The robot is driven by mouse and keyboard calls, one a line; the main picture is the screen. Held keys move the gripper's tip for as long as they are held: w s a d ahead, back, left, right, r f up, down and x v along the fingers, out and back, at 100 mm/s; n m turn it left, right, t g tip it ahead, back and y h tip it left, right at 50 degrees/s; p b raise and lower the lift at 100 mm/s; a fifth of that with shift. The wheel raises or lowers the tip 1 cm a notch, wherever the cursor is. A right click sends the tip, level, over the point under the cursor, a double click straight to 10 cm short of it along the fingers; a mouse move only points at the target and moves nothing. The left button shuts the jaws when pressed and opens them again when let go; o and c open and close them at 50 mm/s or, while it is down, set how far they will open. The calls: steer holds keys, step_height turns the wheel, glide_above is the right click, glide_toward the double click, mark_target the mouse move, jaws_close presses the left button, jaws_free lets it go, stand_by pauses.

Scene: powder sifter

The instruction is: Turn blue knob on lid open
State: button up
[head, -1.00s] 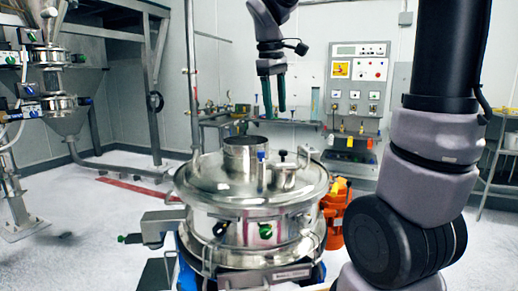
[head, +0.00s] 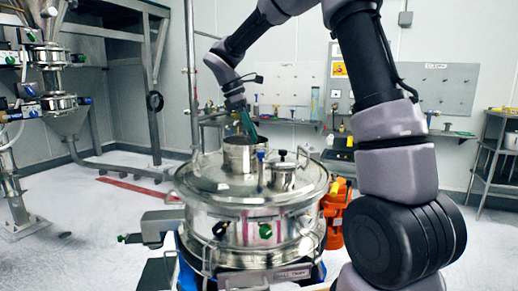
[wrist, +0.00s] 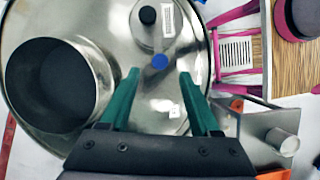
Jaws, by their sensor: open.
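The steel sifter vessel with its round lid (head: 205,180) stands in the middle of the head view. The blue knob (head: 261,154) stands up on the lid, between the wide open steel port (head: 239,157) and a small cap with a black knob (head: 282,154). In the wrist view the blue knob (wrist: 159,62) shows from above as a small blue disc, just beyond and between my fingertips. My gripper (wrist: 157,75) is open and empty, its green fingers pointing down at the lid. In the head view my gripper (head: 249,133) hangs just above the lid, near the port.
The open port (wrist: 50,85) rises left of my fingers in the wrist view. The black-knobbed cap (wrist: 148,15) stands close beyond the blue knob. An orange object (head: 333,215) is behind the vessel at right. A wall bench (head: 290,122) with tools stands farther back.

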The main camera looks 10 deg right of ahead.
steer(key=x, duration=0.5)
steer(key=shift+s+d+f, duration=0.1)
steer(key=shift+d+f, duration=0.05)
steer(key=shift+f, duration=0.2)
jaws_close()
